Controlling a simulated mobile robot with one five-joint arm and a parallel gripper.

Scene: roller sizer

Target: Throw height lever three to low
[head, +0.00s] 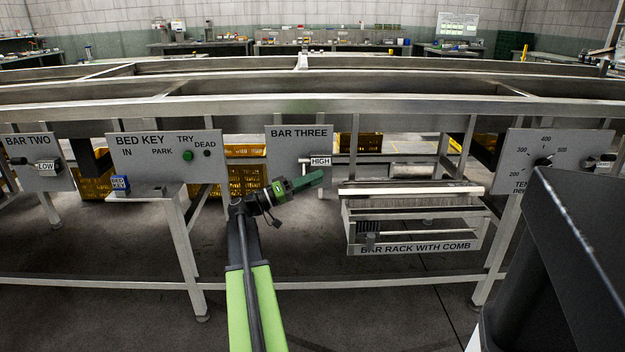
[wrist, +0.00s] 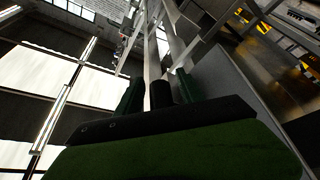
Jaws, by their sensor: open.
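The BAR THREE panel (head: 290,146) hangs under the machine's rail, left of the middle of the head view. Its height lever (head: 305,161) shows a pale shaft beside a plate reading HIGH (head: 320,161). My gripper (head: 316,180) is just below that plate, tilted up to the right, and hides part of the lever. In the wrist view the two green fingers stand apart, with a dark cylinder (wrist: 161,94) between them that looks like the lever's grip. I cannot tell whether the fingers touch it. The panel's grey face (wrist: 235,85) is close on the right.
The BAR TWO lever panel (head: 35,165) and BED KEY panel (head: 160,163) with buttons are to the left. The bar rack with comb (head: 415,247) hangs low, right of my gripper. A dial panel (head: 545,165) is farther right. Yellow crates (head: 245,180) stand behind; floor below is open.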

